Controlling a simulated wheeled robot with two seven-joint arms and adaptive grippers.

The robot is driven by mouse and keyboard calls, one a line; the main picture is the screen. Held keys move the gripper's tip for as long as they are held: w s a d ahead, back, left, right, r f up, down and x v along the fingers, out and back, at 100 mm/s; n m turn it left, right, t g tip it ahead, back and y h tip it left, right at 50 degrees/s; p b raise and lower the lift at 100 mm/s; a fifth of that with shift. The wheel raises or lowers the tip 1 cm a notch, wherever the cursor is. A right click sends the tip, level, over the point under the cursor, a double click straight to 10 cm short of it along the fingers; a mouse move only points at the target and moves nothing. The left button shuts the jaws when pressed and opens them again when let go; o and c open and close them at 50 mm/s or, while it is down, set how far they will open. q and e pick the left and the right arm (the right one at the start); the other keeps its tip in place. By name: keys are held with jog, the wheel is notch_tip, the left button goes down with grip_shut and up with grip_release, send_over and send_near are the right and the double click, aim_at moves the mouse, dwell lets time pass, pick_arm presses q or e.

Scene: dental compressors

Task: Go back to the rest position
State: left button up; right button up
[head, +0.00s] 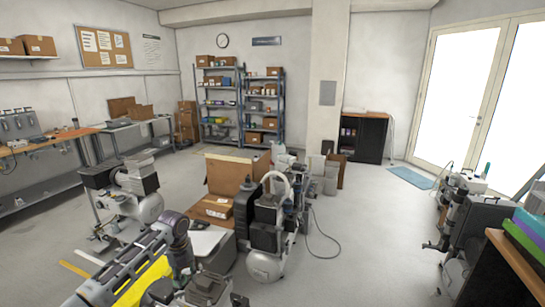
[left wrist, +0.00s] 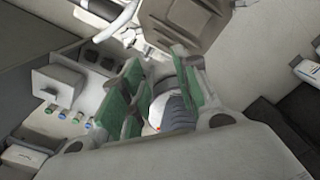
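My left gripper (head: 205,289) is low in the picture, dark, small and partly cut off, in front of a grey box. In the left wrist view the green-padded fingers of my left gripper (left wrist: 158,68) stand apart. My right gripper is in neither view.
A compressor (head: 265,238) and cardboard boxes (head: 215,207) stand close beyond my left gripper. Another compressor (head: 135,195) stands to the left. Dark equipment (head: 480,225) stands at the right. The floor (head: 375,240) between is clear, apart from a thin hose.

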pick_arm(q)
jog(key=s+d+f+n+t+h, duration=0.1)
jog(key=s+d+f+n, duration=0.3)
jog(key=s+d+n, duration=0.3)
jog(key=s+d+f+n+t+h, duration=0.1)
jog(key=s+d+f+n, duration=0.3)
jog(key=s+d, duration=0.45)
jog(key=s+a+r+n+t+y, duration=0.15)
jog(key=s+a+n, duration=0.25)
jog(key=s+n, duration=0.5)
jog(key=s+a+r+n, duration=0.3)
jog(key=s+n, duration=0.5)
jog(key=n, duration=0.1)
jog(key=s+f+g, duration=0.1)
jog(key=s+f, duration=0.2)
jog(key=f, duration=3.1)
jog(key=s+a+f, duration=0.2)
jog(key=s+f, duration=0.7)
jog(key=s, duration=0.2)
jog(key=s+a+f+g, duration=0.1)
jog(key=s+a+f, duration=0.1)
jog(key=s+f, duration=0.7)
jog(key=shift+s+a+f+m, duration=0.25)
jog(key=shift+s+m, duration=0.15)
jog(key=shift+s, duration=0.65)
